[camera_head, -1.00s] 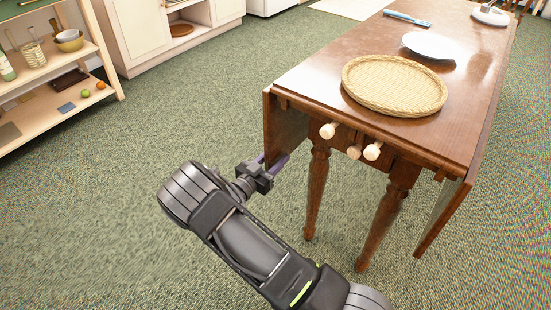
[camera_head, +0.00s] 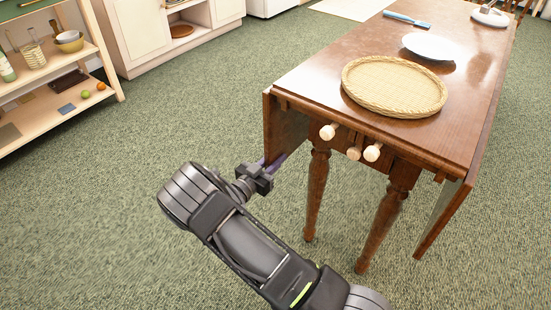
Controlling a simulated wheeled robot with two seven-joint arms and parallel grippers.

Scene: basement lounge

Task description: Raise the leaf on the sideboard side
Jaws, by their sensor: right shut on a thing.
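The brown drop-leaf table (camera_head: 330,75) stands at the right with both leaves hanging down. The leaf on the left (camera_head: 286,128), facing the cream sideboard (camera_head: 150,32), hangs roughly vertical. My right gripper (camera_head: 271,166) is shut on the lower edge of this leaf near its front corner. The leaf partly hides the fingertips. The other leaf (camera_head: 446,217) hangs at the right side. Several pale wooden knobs (camera_head: 372,152) stick out at the table's near end. My left gripper is not in view.
On the tabletop are a round woven tray (camera_head: 394,86), a white plate (camera_head: 429,46), a blue-handled utensil (camera_head: 407,19) and a white object (camera_head: 490,15) at the far end. An open shelf (camera_head: 48,85) stands at the left. The green carpet between is clear.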

